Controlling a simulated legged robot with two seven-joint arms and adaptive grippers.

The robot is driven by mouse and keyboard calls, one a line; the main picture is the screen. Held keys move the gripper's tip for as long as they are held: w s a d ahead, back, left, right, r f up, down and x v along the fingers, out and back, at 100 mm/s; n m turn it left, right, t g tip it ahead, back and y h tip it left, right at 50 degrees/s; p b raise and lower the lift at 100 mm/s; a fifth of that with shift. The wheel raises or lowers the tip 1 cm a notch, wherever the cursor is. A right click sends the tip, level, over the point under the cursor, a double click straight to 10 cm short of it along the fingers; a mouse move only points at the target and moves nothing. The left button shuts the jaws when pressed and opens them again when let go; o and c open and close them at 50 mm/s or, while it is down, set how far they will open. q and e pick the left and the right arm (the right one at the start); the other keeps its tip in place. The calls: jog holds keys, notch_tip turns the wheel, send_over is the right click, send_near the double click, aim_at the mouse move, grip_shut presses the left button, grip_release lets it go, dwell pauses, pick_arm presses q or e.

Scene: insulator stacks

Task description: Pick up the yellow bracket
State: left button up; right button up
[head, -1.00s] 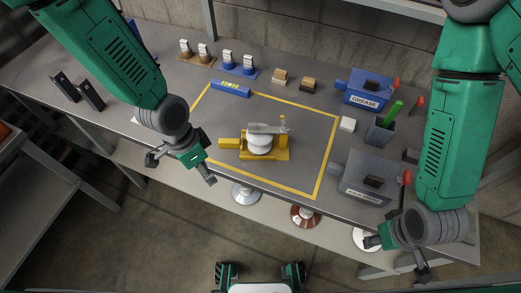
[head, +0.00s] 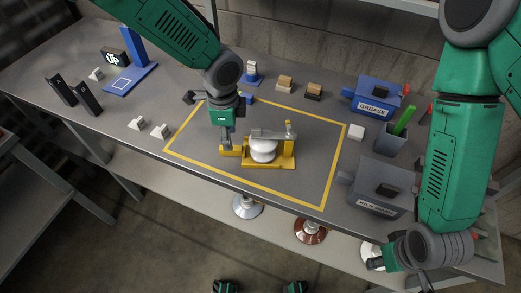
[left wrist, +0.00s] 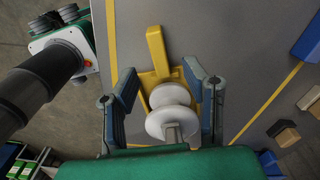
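The yellow bracket (head: 285,163) lies on the bench inside the yellow taped outline in the head view. A white round insulator piece (head: 263,152) sits on it, with a grey metal arm across its top. My left gripper (head: 228,140) is above the bracket's left end in the head view. In the left wrist view the bracket (left wrist: 156,48) and the white piece (left wrist: 170,115) lie between the spread fingers of my left gripper (left wrist: 160,75). The fingers appear open and apart from the bracket. My right gripper (head: 398,275) is low at the right front, empty and partly cut off.
A blue grease box (head: 372,100), a grey box (head: 375,197), and a cup with a green stick (head: 392,138) stand to the right. A blue stand (head: 135,50) and black brackets (head: 75,95) are at the left.

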aim_at(236, 147)
pick_arm(q)
jog(key=shift+d+f, duration=0.35)
jog(key=shift+f, duration=0.2)
jog(key=f, duration=0.1)
jog(key=d+f, duration=0.1)
jog(key=f, duration=0.1)
jog(key=shift+f, duration=0.3)
jog(key=shift+a+f, duration=0.15)
jog(key=shift+f, duration=0.2)
jog(key=shift+s+a+f, duration=0.1)
jog(key=shift+s+a, duration=0.1)
jog(key=shift+a, duration=0.3)
jog(key=shift+c, duration=0.4)
grip_shut()
